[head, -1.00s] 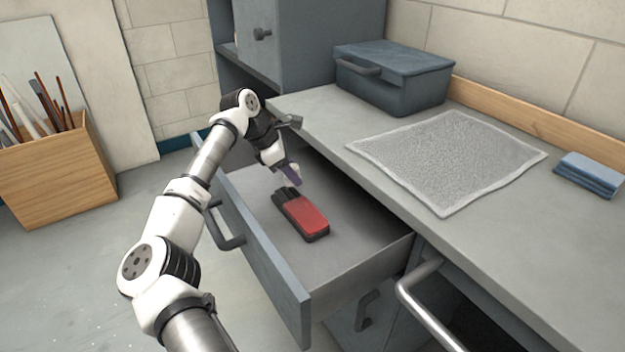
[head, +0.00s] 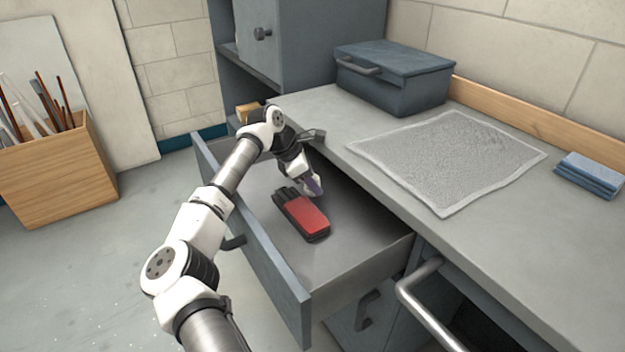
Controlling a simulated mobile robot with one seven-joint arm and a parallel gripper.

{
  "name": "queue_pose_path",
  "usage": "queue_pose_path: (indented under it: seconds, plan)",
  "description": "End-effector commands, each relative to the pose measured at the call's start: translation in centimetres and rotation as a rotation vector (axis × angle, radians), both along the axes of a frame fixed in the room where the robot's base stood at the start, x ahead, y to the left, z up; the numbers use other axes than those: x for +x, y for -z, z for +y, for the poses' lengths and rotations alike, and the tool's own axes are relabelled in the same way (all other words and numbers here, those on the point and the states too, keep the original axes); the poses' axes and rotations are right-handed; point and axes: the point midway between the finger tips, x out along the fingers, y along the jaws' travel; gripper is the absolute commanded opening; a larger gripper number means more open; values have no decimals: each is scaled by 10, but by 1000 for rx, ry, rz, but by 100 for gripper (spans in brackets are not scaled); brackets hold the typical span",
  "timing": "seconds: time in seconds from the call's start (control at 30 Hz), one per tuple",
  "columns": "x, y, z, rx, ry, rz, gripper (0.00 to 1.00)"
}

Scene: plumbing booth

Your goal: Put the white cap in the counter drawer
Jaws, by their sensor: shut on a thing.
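The counter drawer (head: 355,262) is pulled open, and its floor and front panel show. My gripper (head: 313,188) points down into the drawer's inner side, close to the counter edge. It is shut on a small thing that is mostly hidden. A purplish part shows at the fingertips, and I cannot tell whether it is finger or held thing. I cannot make out the white cap clearly anywhere. A red and black object (head: 303,215) lies on the drawer floor just below and left of my gripper.
On the counter are a blue-grey case (head: 393,82), a grey mat (head: 450,160) and folded blue cloths (head: 590,175). A wooden box of brushes (head: 60,170) stands at left. A lower compartment with a metal handle (head: 430,310) is at bottom right. The drawer's near-right floor is clear.

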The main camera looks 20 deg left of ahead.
Motion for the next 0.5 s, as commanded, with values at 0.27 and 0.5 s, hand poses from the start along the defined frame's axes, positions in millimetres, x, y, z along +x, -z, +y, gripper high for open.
queue_pose_path:
  seconds: [0.27,0.5]
  plan:
    - [0,7,0,1,0,2,15]
    - [-1,9,0,2,1,4,58]
